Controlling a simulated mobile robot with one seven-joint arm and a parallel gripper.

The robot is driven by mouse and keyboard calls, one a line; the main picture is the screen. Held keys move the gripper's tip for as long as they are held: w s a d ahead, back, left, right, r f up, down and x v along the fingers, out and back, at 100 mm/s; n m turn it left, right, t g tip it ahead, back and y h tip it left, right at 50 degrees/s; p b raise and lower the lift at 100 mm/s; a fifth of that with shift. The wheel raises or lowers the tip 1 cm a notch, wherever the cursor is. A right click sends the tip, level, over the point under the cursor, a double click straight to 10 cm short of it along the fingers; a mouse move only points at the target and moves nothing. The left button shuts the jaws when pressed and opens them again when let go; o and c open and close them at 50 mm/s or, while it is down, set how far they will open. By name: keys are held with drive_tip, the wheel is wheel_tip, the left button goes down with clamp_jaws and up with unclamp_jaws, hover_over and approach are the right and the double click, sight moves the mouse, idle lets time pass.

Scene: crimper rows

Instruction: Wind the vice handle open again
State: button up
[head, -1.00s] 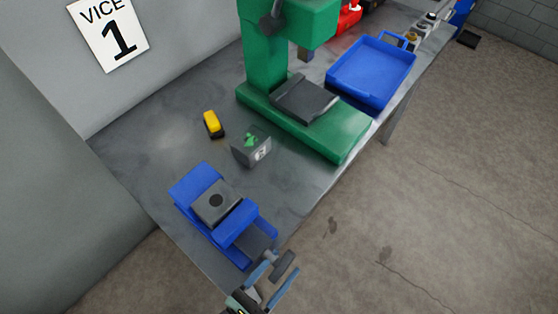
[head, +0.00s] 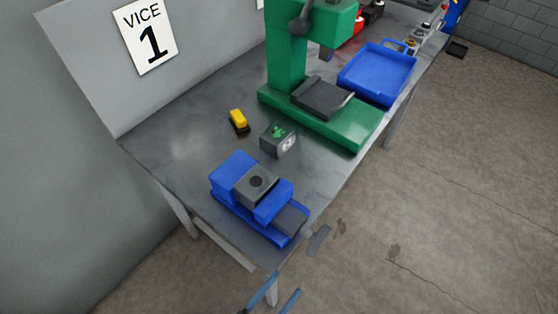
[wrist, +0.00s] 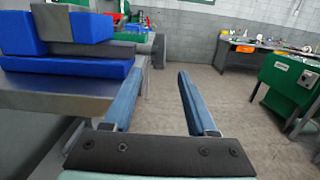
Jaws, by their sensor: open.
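The blue vice (head: 233,170) sits at the near end of the bench beneath the VICE 1 sign. A grey block with a dark round spot (head: 256,182) sits between its jaws, with no clear gap showing. The vice also shows at the upper left of the wrist view (wrist: 85,68). Its grey handle (head: 319,240) juts past the bench's front edge. In the wrist view, a dark upright bar that looks like the handle (wrist: 158,50) stands beyond the fingertips. My gripper (head: 276,282) is open and empty, below and apart from the handle; it fills the wrist view's middle (wrist: 161,74).
A grey box with green pieces (head: 279,140) and a yellow-and-black item (head: 239,122) lie behind the vice. A green press (head: 340,128) and a blue tray (head: 378,72) stand farther along the bench (head: 170,135).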

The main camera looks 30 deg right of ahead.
drive_tip(key=shift+w+d, duration=0.1)
drive_tip(key=shift+d, duration=0.15)
